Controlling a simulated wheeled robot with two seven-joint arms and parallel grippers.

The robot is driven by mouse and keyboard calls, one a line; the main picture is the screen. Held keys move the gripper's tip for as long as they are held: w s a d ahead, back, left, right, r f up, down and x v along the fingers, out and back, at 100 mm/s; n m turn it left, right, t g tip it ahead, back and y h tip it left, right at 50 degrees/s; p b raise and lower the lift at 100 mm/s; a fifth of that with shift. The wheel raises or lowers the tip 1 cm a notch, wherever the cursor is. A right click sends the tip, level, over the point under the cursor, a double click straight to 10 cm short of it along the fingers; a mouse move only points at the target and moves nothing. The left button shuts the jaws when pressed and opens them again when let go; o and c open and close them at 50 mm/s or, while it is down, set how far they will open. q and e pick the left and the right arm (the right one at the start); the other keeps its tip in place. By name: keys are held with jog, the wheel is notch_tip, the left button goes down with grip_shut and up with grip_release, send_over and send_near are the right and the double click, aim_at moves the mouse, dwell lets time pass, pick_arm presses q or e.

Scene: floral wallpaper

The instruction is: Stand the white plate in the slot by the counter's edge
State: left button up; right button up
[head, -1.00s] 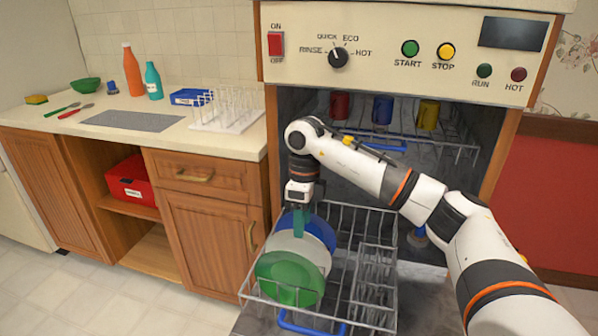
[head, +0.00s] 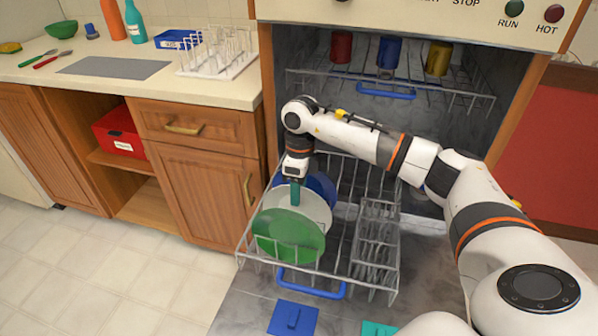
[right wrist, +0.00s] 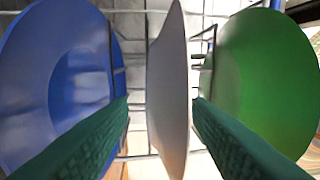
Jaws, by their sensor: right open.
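The white plate (head: 314,204) stands in the pulled-out lower dishwasher rack (head: 372,270), between a green plate (head: 288,237) in front and a blue plate (head: 322,184) behind. My right gripper (head: 295,192) points down at its upper rim. In the right wrist view the white plate (right wrist: 172,90) is edge-on between the two green fingers, with gaps on both sides. The gripper is open. The white dish rack (head: 217,68) with upright prongs stands on the counter's right end, near its edge; its slots are empty. My left gripper is not in view.
A blue box (head: 182,39) stands beside the dish rack, with orange and teal bottles behind. A grey mat (head: 115,67) lies on the counter. Red, blue and yellow cups (head: 388,52) stand in the upper dishwasher rack. The dishwasher door lies open below the lower rack.

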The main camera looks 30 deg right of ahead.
jog(key=shift+a+f, duration=0.1)
jog(key=shift+f, duration=0.85)
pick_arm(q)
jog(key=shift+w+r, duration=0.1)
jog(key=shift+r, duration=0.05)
pick_arm(e)
grip_shut()
jog(key=shift+r, duration=0.1)
jog(key=shift+r, duration=0.1)
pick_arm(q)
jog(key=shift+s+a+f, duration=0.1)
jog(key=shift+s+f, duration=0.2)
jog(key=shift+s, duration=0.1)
